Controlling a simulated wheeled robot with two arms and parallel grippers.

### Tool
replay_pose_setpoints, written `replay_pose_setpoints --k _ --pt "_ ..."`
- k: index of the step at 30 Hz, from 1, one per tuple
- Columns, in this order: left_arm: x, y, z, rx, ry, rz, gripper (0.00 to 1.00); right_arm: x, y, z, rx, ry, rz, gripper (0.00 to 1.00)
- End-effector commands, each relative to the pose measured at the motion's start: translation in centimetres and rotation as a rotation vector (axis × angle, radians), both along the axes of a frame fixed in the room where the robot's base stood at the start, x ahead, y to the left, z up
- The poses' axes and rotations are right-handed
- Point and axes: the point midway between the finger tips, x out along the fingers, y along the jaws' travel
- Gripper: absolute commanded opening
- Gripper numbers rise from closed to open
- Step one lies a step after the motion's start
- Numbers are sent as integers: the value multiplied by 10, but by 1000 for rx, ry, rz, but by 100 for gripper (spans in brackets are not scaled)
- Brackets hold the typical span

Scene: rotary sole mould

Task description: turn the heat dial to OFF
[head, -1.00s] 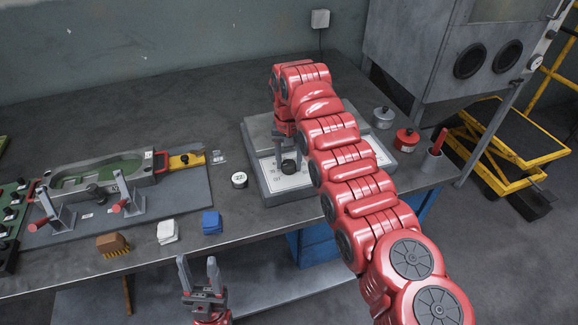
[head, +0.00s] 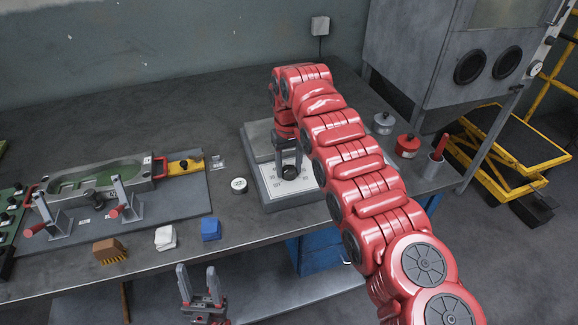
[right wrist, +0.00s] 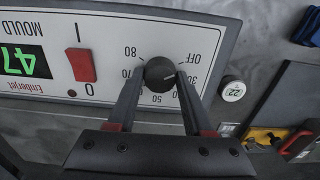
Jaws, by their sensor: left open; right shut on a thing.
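The black round heat dial (head: 290,172) sits on the pale panel of the control box (head: 262,190), right of centre in the head view. In the right wrist view the dial (right wrist: 160,72) is ringed by numbers from 30 to 80 and the word OFF (right wrist: 188,58). A short light mark on the dial seems to point toward the low numbers near 30, not at OFF. My right gripper (right wrist: 160,78) is shut on the dial, one finger on each side. My left gripper (head: 197,270) is open and empty in front of the bench edge.
A red rocker switch (right wrist: 81,65) and a green display reading 47 (right wrist: 24,61) are on the same panel. A small round timer (head: 239,185) stands left of the box. A blue block (head: 211,230), white cloth (head: 165,237) and brush (head: 110,250) lie near the front edge.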

Motion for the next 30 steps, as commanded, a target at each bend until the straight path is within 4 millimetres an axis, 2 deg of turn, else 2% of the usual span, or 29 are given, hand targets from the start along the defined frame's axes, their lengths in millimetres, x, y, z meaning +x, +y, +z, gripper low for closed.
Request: replay_pose_setpoints --k 6,7,11,12,23,29,30 --pt "0 0 0 0 0 0 50 0 0 0 0 0 1 0" --pt "0 0 0 0 0 0 50 0 0 0 0 0 1 55" --pt "0 0 0 0 0 0 50 0 0 0 0 1 0 78" --pt "0 0 0 0 0 0 50 0 0 0 0 1 0 80" --pt "0 0 0 0 0 0 50 0 0 5 -2 -1 -1 80" --pt "0 0 3 0 0 0 50 -1 3 35 1 0 2 80" --pt "0 0 22 0 1 0 50 -1 2 53 2 2 0 80"
